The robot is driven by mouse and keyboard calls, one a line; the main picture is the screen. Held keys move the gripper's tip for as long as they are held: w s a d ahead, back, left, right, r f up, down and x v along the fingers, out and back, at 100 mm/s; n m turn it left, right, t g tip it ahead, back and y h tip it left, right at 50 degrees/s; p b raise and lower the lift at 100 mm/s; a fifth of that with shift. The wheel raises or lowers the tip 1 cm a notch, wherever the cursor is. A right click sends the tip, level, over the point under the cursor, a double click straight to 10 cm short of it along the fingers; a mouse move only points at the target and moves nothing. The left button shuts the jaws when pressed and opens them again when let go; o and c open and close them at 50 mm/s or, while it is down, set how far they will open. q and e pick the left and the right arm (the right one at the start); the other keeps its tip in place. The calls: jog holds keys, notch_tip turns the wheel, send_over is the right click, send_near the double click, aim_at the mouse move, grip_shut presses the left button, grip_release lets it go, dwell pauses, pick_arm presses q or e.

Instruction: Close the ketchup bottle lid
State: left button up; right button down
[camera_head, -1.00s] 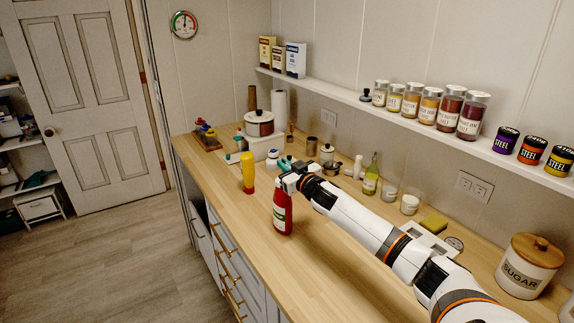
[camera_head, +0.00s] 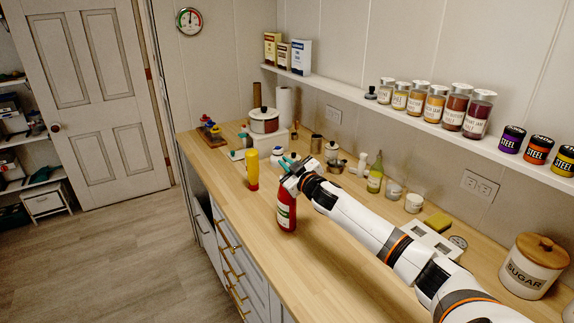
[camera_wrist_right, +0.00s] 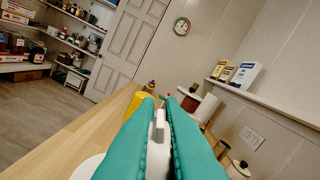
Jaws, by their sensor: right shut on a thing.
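The red ketchup bottle (camera_head: 287,214) stands upright on the wooden counter in the head view, near its front edge. My right gripper (camera_head: 287,161) is at the top of the bottle and hides its cap and lid there. In the right wrist view, the teal fingers (camera_wrist_right: 160,125) are close together with a narrow pale piece (camera_wrist_right: 160,128) between them. It seems to be part of the lid, and the gripper is shut on it. A white rounded surface shows at the lower left, perhaps the cap. Whether the lid is fully down cannot be seen. My left gripper is not in view.
A yellow bottle (camera_head: 252,170) stands to the left of the ketchup bottle. A green-yellow bottle (camera_head: 375,174), jars and small pots stand along the wall behind my right arm. A sugar canister (camera_head: 533,264) stands at the right. The front counter is mostly clear.

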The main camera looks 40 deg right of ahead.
jog(key=c, duration=1.5)
grip_release()
jog(key=shift+c, duration=0.2)
jog(key=shift+s, duration=0.1)
jog(key=shift+s+f, duration=0.1)
jog(key=shift+s, duration=0.15)
jog(key=s+a+b, duration=0.1)
jog(key=s+b, duration=0.1)
jog(key=s, duration=0.9)
jog(key=shift+s+a+b, duration=0.15)
jog(key=shift+b, duration=0.25)
